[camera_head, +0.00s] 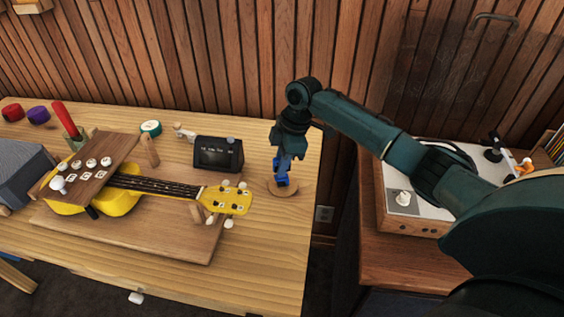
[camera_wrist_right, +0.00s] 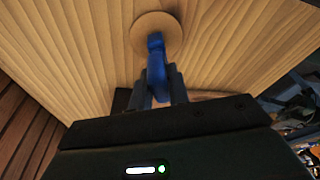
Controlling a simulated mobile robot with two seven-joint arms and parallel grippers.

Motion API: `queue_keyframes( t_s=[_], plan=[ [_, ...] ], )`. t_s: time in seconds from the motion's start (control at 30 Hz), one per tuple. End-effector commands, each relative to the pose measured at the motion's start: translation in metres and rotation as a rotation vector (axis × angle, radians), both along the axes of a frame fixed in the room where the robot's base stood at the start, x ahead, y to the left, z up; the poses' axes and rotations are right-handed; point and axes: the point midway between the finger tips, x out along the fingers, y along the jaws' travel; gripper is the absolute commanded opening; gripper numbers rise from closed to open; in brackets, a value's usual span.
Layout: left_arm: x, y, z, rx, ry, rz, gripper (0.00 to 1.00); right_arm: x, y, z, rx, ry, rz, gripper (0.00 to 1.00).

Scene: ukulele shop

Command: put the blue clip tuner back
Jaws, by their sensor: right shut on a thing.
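The blue clip tuner (camera_head: 281,179) is at the right end of the workbench, over a round wooden disc (camera_head: 294,187). My right gripper (camera_head: 284,160) points down and is shut on the tuner. In the right wrist view the blue tuner (camera_wrist_right: 156,62) sits between the two fingers (camera_wrist_right: 159,88), with its far end over the disc (camera_wrist_right: 143,22). I cannot tell whether the tuner touches the disc. My left gripper is not in view.
A yellow ukulele (camera_head: 120,198) lies on a wooden board (camera_head: 150,242) at the left. A dark boxy device (camera_head: 218,154) stands left of my right gripper. A green-rimmed roll (camera_head: 151,128) is farther back. A record player (camera_head: 410,207) stands on a separate cabinet at the right.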

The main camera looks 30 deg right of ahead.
Motion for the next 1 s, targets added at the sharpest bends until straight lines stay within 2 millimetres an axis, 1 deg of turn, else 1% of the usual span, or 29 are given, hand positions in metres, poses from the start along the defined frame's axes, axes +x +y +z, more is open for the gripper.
queue_keyframes(
  t_s=[0.4, 0.43, 0.67, 0.9, 1.0],
  plan=[
    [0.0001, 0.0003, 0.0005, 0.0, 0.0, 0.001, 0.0, -0.0002, 0.0, -0.0061, 0.0, 0.001, 0.001, 0.0],
    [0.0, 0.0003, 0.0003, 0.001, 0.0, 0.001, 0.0, -0.0001, -0.0001, -0.0058, 0.0, 0.0, 0.001, 0.2],
    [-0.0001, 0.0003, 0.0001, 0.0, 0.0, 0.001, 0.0, 0.0, -0.0002, -0.0054, 0.0, 0.0, 0.001, 0.39],
    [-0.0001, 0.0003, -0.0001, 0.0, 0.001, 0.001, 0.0, 0.0001, -0.0003, -0.0047, 0.0, -0.001, 0.001, 0.39],
    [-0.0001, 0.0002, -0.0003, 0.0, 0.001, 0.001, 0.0, 0.0005, -0.001, 0.0011, -0.001, -0.003, 0.0, 0.39]
  ],
)
